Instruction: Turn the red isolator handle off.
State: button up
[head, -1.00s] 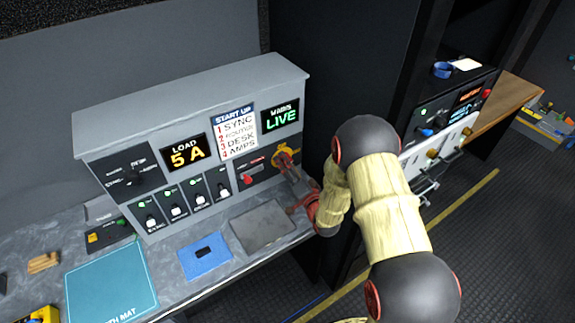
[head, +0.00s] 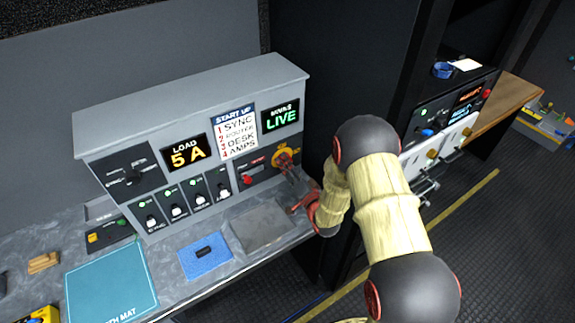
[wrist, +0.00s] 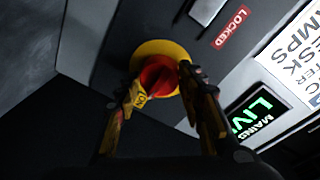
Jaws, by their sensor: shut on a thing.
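The red isolator handle (wrist: 160,79) sits on a round yellow plate (wrist: 146,52) on the panel's dark right section. My gripper (wrist: 160,95) is at the handle, with one finger on each side, shut on it. In the head view my gripper (head: 287,166) reaches the handle from the lower right and partly covers it; the yellow plate (head: 279,152) shows around it. The handle's exact angle is hard to read behind the fingers.
Several breaker switches (head: 174,210) with green lights stand left of the handle. A red LOCKED label (wrist: 232,27) is beside the plate. The bench below holds a grey pad (head: 262,226), a blue mat (head: 205,258) and a teal mat (head: 110,285). A dark rack stands to the right.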

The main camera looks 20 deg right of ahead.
jog(key=shift+f+n+b, duration=0.1)
jog(key=shift+n+b, duration=0.2)
jog(key=shift+b, duration=0.15)
jog(key=n+y+b, duration=0.1)
jog(key=n+b, duration=1.1)
jog(key=b, duration=0.1)
jog(key=n+y+b, duration=0.1)
jog(key=n+b, duration=0.5)
jog(key=b, duration=0.1)
jog(key=shift+d+f+n+t+y, duration=0.15)
jog(key=shift+n+t+y, duration=0.15)
jog(key=shift+t, duration=0.1)
jog(key=o, duration=1.1)
jog(key=shift+o, duration=0.2)
